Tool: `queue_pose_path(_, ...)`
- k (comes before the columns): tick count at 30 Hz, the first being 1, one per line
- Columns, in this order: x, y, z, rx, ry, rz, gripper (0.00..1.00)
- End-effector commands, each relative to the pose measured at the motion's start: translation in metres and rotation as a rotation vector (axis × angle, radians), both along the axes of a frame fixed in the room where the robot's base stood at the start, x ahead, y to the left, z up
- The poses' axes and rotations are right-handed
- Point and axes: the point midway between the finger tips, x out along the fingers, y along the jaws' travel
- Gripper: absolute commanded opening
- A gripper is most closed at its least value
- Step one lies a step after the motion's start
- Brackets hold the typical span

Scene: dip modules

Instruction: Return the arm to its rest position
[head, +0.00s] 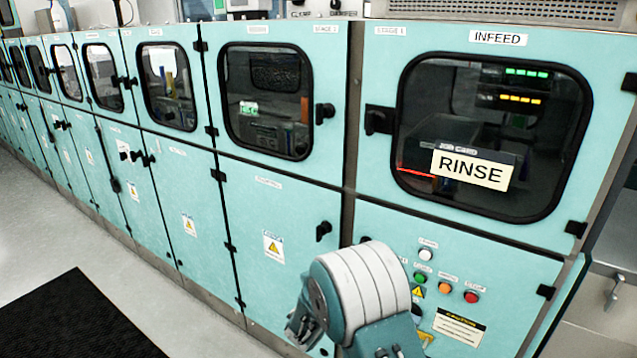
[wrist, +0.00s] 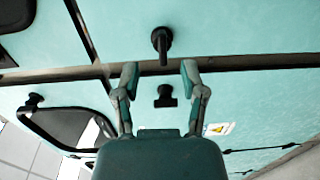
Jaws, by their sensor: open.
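My gripper (wrist: 160,80) shows in the wrist view with its two fingers spread apart and nothing between them. Beyond the fingers are the teal cabinet front, a black handle (wrist: 161,42) and a smaller black latch (wrist: 165,97). In the head view my arm rises at the bottom centre in front of the infeed cabinet (head: 480,225). Whether the fingers touch the cabinet cannot be told.
A row of teal cabinets with windows runs back to the left. A RINSE sign (head: 473,168) is at the infeed window. Coloured buttons (head: 446,288) sit right of my arm. A black mat (head: 80,318) lies on the open floor at left.

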Motion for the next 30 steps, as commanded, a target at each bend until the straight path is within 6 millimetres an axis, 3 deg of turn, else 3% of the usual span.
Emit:
queue_pose_path(6,-0.045,-0.060,0.062,0.102,0.060,-0.254,0.54)
queue_pose_path(15,-0.138,-0.113,0.114,0.363,0.195,-0.532,0.54)
queue_pose_path(22,-0.211,-0.123,0.134,0.632,0.287,-0.636,0.54)
queue_pose_path(30,-0.284,-0.104,0.146,0.986,0.352,-0.621,0.54)
